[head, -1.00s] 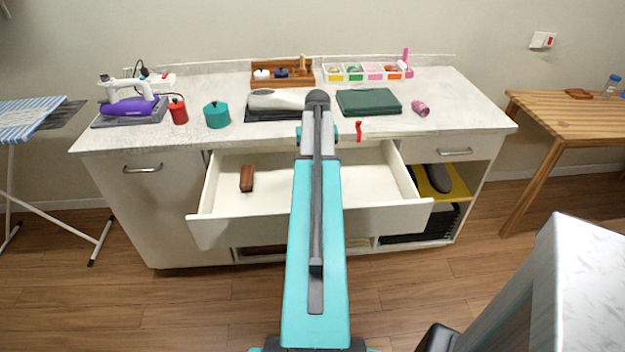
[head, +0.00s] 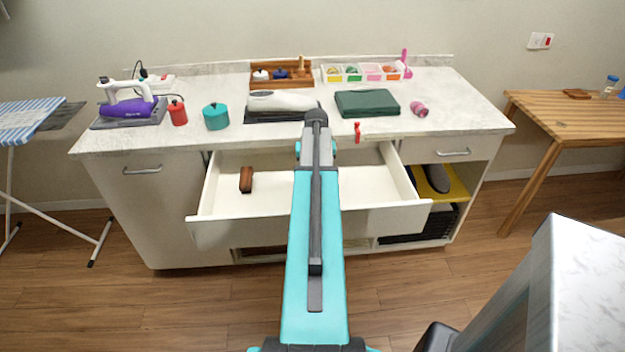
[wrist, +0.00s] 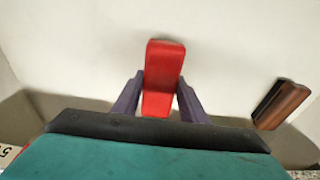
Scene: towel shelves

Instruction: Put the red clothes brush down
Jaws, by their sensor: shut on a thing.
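The red clothes brush (wrist: 163,62) is between the two dark fingers of my gripper (wrist: 160,80) in the wrist view. My gripper is shut on it, and its far end sticks out past the fingertips. Behind it is the pale floor of the open drawer (wrist: 70,55). I cannot tell whether the brush touches that floor. In the head view the open drawer (head: 270,205) shows below the counter. My arm hides the gripper and the held brush there.
A brown brush-like block (head: 246,180) lies in the drawer's left part; it also shows in the wrist view (wrist: 282,104). A small red item (head: 357,132) is at the counter's front edge. The counter (head: 225,146) holds a green folded cloth (head: 366,104), an iron and jars.

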